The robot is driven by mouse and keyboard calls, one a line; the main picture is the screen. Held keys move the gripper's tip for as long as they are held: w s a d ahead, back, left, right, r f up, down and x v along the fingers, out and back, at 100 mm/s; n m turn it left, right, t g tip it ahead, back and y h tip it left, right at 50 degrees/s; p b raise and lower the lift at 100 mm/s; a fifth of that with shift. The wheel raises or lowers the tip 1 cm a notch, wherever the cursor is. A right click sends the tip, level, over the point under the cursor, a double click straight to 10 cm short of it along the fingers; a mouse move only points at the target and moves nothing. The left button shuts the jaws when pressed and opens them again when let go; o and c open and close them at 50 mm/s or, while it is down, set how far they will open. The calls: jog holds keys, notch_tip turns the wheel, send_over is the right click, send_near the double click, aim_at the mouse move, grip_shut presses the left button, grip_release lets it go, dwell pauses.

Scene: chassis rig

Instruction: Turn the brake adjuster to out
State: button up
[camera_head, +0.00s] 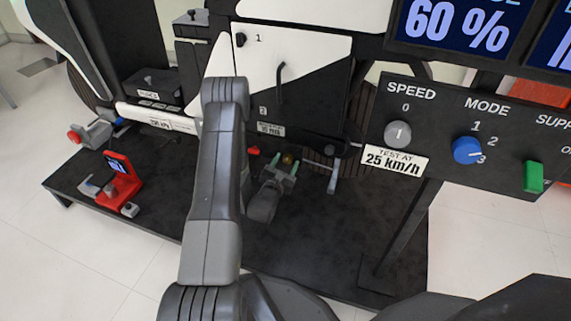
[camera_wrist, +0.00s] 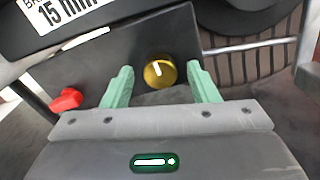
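A round yellow knob with a white mark (camera_wrist: 160,71) sits on a dark panel in the wrist view. It is likely the brake adjuster, by the partly cut-off "15 mm" label (camera_wrist: 65,12) above it; no "out" marking is legible. My gripper (camera_wrist: 163,86) has two green fingers, spread apart, one on each side of the knob in the picture. I cannot tell whether they touch it; a gap shows on both sides. In the head view my gripper (camera_head: 284,169) is in front of the panel, and the small yellow knob (camera_head: 288,158) shows between its fingers.
A red knob (camera_wrist: 66,100) is on the same panel, left of my gripper. A thin metal rod and a tyre are to the right. In the head view a control panel with a grey speed knob (camera_head: 398,134), a blue mode knob (camera_head: 467,150) and a green switch (camera_head: 533,177) stands at the right.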

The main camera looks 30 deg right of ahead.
jog(key=p+v, duration=0.3)
jog(key=v, duration=1.1)
jog(key=shift+p, duration=0.35)
jog(key=shift+w+d, duration=0.15)
jog(key=b+x, duration=0.3)
jog(key=x, duration=1)
jog(key=shift+w+d+b, duration=0.15)
jog(key=shift+d+b, duration=0.15)
jog(key=shift+b, duration=0.05)
